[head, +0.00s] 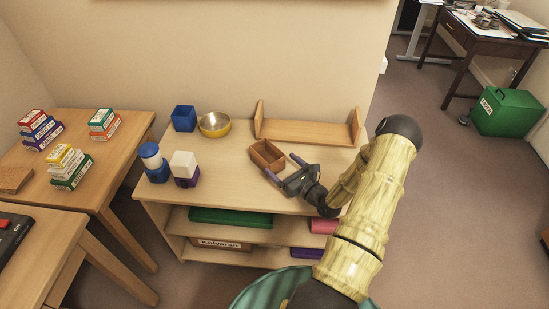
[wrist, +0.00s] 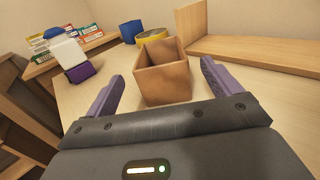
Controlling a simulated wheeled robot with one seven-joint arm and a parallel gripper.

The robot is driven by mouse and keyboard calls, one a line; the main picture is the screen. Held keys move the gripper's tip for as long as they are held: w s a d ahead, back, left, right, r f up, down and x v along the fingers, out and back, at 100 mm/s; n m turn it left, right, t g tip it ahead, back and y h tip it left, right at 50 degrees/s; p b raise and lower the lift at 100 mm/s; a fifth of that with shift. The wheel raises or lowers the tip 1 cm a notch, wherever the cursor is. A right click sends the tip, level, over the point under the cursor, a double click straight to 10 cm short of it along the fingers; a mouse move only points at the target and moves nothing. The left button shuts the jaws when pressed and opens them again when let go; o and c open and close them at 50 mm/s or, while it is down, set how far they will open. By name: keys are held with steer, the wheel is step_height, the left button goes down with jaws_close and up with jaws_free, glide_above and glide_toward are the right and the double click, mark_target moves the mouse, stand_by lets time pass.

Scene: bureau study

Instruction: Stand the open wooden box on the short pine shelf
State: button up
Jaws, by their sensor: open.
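The open wooden box (head: 267,156) stands upright on the wooden cabinet top, its opening facing up. It also shows in the wrist view (wrist: 164,84), just beyond and between my fingertips. The short pine shelf (head: 308,131) stands behind the box against the wall, with an upright end board on each side. It shows at the upper right of the wrist view (wrist: 254,53), and its board is bare. My gripper (head: 282,168) is open and empty, its two purple fingers pointing toward the box.
A yellow-rimmed metal bowl (head: 214,124) and a blue cup (head: 184,118) stand left of the shelf. Side tables (head: 100,165) hold stacked small boxes. The cabinet top's front middle is clear.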

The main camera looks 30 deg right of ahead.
steer(key=s, duration=0.4)
steer(key=shift+s+d, duration=0.3)
steer(key=shift+d, duration=0.1)
